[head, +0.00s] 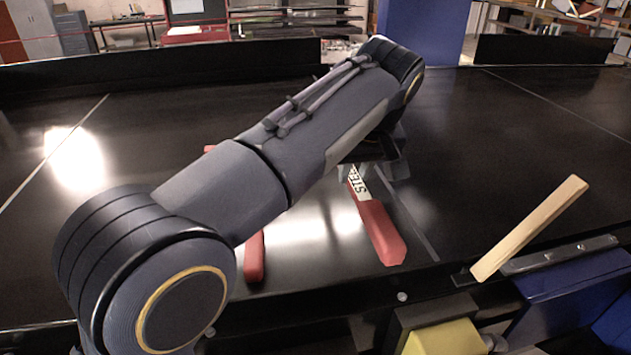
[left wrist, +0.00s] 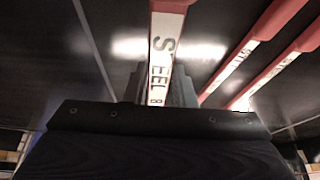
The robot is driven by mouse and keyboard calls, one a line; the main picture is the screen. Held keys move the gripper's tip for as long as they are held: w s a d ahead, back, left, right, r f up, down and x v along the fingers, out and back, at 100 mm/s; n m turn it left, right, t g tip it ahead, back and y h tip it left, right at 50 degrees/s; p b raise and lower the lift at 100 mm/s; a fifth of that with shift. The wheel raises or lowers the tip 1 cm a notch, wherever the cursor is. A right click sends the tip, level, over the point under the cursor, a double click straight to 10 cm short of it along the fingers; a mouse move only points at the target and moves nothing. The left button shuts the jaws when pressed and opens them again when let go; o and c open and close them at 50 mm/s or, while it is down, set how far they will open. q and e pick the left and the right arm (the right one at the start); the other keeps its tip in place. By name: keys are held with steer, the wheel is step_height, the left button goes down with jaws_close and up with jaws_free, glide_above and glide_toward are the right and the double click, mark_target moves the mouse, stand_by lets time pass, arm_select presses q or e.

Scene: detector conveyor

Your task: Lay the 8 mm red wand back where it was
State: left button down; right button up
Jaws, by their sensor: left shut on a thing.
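A wand (head: 380,230) with a red end and a white lettered band lies in the jaws of my left gripper (head: 361,171). In the left wrist view the gripper (left wrist: 160,88) is shut on the wand (left wrist: 162,45), whose label reads STEEL and 8. Its red end points to the near edge in the head view; whether it touches the belt I cannot tell. Two more red and white wands, one (left wrist: 236,68) and another (left wrist: 280,70), lie to its right in the wrist view. A red end (head: 255,258) shows below my arm in the head view. My right gripper is out of view.
The black conveyor belt (head: 500,150) is clear at right. A pale wooden bar (head: 530,228) stands tilted at the near rail (head: 560,254). A yellow block (head: 445,338) and blue boxes (head: 575,285) sit below the near edge. My arm hides the belt's middle.

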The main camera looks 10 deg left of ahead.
arm_select(q)
glide_toward(313, 199)
steer(key=shift+w+f, duration=0.4)
steer(key=shift+w, duration=0.2)
steer(key=shift+w+a+f, duration=0.25)
steer(key=shift+w+f, duration=0.1)
steer(key=shift+f, duration=0.15)
steer(key=shift+w+a+f, duration=0.15)
steer(key=shift+f, duration=1.65)
steer(key=shift+f, duration=0.2)
steer(key=c, duration=1.2)
jaws_free()
